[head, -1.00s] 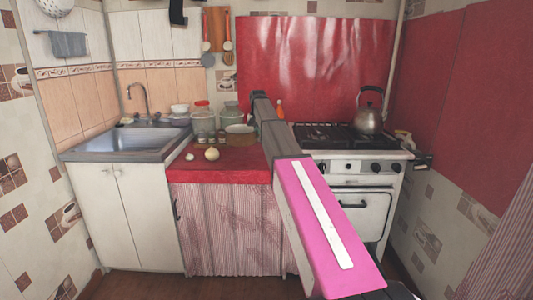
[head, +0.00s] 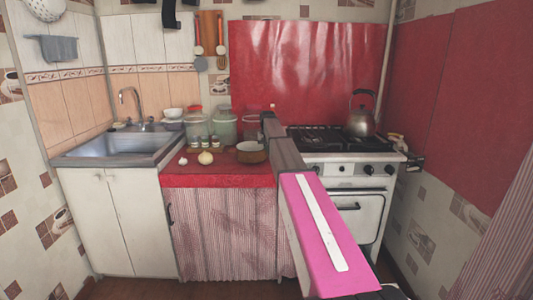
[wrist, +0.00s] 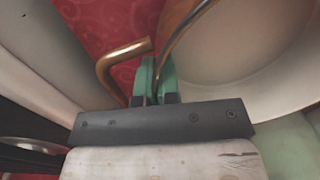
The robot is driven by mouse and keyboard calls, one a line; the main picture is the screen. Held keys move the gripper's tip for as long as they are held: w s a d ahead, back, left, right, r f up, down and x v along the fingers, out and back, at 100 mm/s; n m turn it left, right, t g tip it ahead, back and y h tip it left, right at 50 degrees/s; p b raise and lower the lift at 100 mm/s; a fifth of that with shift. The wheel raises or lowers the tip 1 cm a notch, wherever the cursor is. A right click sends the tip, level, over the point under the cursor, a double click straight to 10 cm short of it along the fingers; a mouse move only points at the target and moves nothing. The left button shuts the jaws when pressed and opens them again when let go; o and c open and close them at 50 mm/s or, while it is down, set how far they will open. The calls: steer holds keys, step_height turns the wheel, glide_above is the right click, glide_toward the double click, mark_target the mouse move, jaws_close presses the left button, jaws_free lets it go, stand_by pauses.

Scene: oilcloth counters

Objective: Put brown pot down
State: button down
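The brown pot (head: 252,156) is low over the red counter top (head: 225,178), right of the onion, with its pale inside facing up. I cannot tell whether its base touches the counter. In the wrist view its cream inside (wrist: 245,60) fills the upper right, and a copper-coloured handle (wrist: 122,55) curves on the left. My gripper (wrist: 156,78) has its green fingers close together on the pot's edge, with a thin part of the pot running between them. In the head view my arm hides the fingertips.
An onion (head: 205,157) and a garlic bulb (head: 183,161) lie left of the pot. Several glass jars (head: 223,125) stand behind. The stove (head: 345,150) with a kettle (head: 360,118) is at the right, the sink (head: 125,145) at the left. The counter's front strip is clear.

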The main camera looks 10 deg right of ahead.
steer(key=shift+f, duration=0.4)
steer(key=shift+f, duration=0.1)
steer(key=c, duration=1.3)
jaws_free()
steer(key=shift+c, duration=0.2)
step_height(320, 180, up, 12)
steer(key=shift+d, duration=0.2)
steer(key=shift+s, duration=0.1)
